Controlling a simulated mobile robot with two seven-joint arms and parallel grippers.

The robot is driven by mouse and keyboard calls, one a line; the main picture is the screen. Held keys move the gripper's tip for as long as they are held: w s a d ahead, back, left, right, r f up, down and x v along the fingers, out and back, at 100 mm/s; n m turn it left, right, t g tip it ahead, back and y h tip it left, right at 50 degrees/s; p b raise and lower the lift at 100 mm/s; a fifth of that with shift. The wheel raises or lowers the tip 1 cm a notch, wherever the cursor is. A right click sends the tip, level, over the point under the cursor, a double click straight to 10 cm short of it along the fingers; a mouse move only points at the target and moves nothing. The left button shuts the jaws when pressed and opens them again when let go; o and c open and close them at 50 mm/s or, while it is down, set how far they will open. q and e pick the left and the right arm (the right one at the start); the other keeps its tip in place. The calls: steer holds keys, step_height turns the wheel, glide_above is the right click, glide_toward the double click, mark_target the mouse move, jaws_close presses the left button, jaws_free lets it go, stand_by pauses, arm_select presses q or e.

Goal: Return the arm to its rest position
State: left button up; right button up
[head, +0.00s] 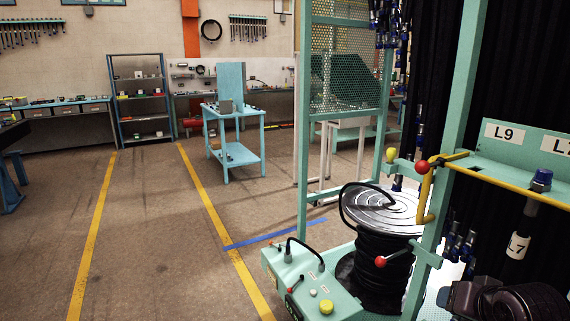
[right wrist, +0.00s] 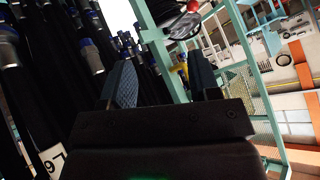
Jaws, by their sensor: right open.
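My right gripper (right wrist: 158,62) shows in the right wrist view with its two dark ribbed fingers wide apart and nothing between them. In the head view, dark rounded parts (head: 510,302) at the bottom right corner look like my right arm; no fingers can be made out there. A hose end with a blue cap (head: 541,181) and a white L7 tag (head: 518,245) hangs at the green rack shelf (head: 530,150), above these dark parts. Black hoses with blue fittings (right wrist: 88,55) hang left of the right gripper's fingers. My left gripper is not in view.
A green rack post (head: 448,150) and a yellow bar (head: 430,192) stand near the right arm. A hose reel (head: 378,225) and a control box (head: 310,290) stand left of it. A blue-green cart (head: 234,138) is farther back.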

steer(key=s+a+f+n+g, duration=0.2)
steer(key=s+f, duration=0.4)
steer(key=s, duration=0.4)
steer(key=s+a+f+n+g, duration=0.1)
steer(key=s+f+n+g, duration=0.15)
steer(key=s+f, duration=0.55)
steer(key=s+a+f+n+g, duration=0.15)
steer(key=s+f, duration=0.25)
steer(key=s, duration=0.8)
steer(key=w+f+t, duration=0.7)
steer(key=w+f, duration=0.1)
steer(key=w, duration=0.1)
steer(key=shift+w+a+f+t, duration=0.15)
steer(key=shift+a+f+t, duration=0.05)
steer(key=shift+a+t, duration=0.2)
steer(key=shift+c, duration=0.4)
